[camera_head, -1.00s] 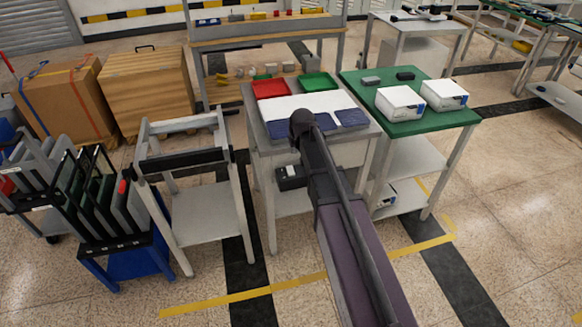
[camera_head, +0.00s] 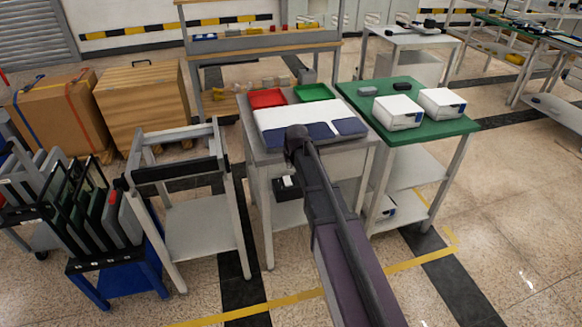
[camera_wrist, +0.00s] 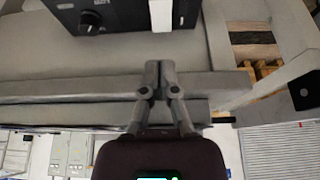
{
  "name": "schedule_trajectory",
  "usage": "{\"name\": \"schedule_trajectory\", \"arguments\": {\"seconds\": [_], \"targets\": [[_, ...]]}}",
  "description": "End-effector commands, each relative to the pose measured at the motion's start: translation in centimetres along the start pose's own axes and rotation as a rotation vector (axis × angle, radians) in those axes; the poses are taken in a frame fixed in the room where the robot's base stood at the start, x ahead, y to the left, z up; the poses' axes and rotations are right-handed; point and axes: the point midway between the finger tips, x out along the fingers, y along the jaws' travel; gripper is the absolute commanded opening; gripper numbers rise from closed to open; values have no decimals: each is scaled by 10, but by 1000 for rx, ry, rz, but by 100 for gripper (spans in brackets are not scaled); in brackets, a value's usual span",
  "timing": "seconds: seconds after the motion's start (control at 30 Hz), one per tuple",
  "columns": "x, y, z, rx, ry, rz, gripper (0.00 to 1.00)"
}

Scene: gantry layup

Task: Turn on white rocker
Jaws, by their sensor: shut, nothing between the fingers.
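The white rocker (camera_wrist: 161,13) is on the face of a black box (camera_wrist: 125,14) at the top of the wrist view. A round black knob (camera_wrist: 90,20) is on the same face, left of the rocker. My gripper (camera_wrist: 160,68) is shut and empty, its fingertips just short of the box and roughly in line with the rocker, apart from it in the picture. In the head view the black box (camera_head: 284,194) with a white patch sits under the grey table; my gripper is hidden there behind my arm. I cannot tell the rocker's on or off position.
The grey table (camera_head: 351,156) above the box holds a red tray (camera_head: 267,98), a green tray (camera_head: 313,92) and white and blue sheets. A green-topped table (camera_head: 443,127) stands close on the right, a grey frame cart (camera_head: 199,225) on the left. Open floor lies in front.

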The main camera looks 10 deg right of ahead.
Motion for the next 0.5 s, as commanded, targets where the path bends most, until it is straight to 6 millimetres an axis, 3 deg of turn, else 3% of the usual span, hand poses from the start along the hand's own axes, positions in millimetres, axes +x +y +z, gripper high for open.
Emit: {"name": "schedule_trajectory", "arguments": {"seconds": [0.5], "targets": [[48, 0, 1, 0, 0, 0, 0]]}}
